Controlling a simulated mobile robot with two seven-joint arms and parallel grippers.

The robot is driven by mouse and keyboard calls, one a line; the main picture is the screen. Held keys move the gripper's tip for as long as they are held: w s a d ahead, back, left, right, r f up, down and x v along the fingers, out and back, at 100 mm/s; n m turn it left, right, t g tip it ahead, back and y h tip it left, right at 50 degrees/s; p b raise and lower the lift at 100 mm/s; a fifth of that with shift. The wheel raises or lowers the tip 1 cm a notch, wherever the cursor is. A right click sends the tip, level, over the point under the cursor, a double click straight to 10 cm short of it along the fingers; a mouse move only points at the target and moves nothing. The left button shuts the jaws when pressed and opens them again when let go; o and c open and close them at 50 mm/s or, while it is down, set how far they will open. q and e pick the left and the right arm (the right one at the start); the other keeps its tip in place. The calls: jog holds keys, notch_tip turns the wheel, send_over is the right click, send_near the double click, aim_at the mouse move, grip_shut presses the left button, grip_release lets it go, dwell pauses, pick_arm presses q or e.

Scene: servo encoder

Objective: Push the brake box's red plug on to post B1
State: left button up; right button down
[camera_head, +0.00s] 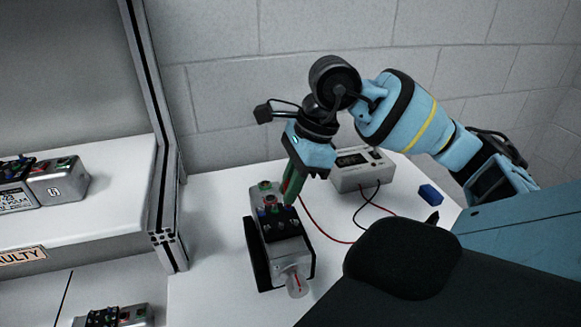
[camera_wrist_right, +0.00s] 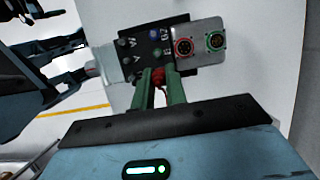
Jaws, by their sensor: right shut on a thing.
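The servo motor (camera_head: 280,250) lies on the white bench, with a black terminal block on top; the terminal block also shows in the right wrist view (camera_wrist_right: 140,57). My right gripper (camera_head: 288,190) points down at the terminal block. Its green fingers (camera_wrist_right: 159,85) are shut on the red plug (camera_wrist_right: 158,76). The plug is at the block's near edge in the wrist view. Whether it touches or sits on post B1 cannot be told, as the small labels are hard to read. The brake box (camera_head: 362,168) stands behind, right of the motor. My left gripper is not in view.
A red lead (camera_head: 322,231) and a black lead (camera_head: 368,201) curve over the bench by the brake box. A blue block (camera_head: 430,194) lies at right. A shelf with other motors (camera_head: 58,181) and a metal upright (camera_head: 160,150) stand at left.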

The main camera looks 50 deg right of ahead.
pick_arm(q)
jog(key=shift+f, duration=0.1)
pick_arm(e)
jog(key=shift+f, duration=0.1)
jog(key=c, duration=1.3)
grip_release()
jog(key=shift+c, duration=0.2)
jog(key=shift+r+p, duration=1.75)
jog(key=shift+r, duration=1.85)
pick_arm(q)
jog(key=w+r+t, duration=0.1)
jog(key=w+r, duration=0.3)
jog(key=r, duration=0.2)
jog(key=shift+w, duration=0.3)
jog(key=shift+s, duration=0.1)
pick_arm(e)
jog(key=shift+f, duration=0.1)
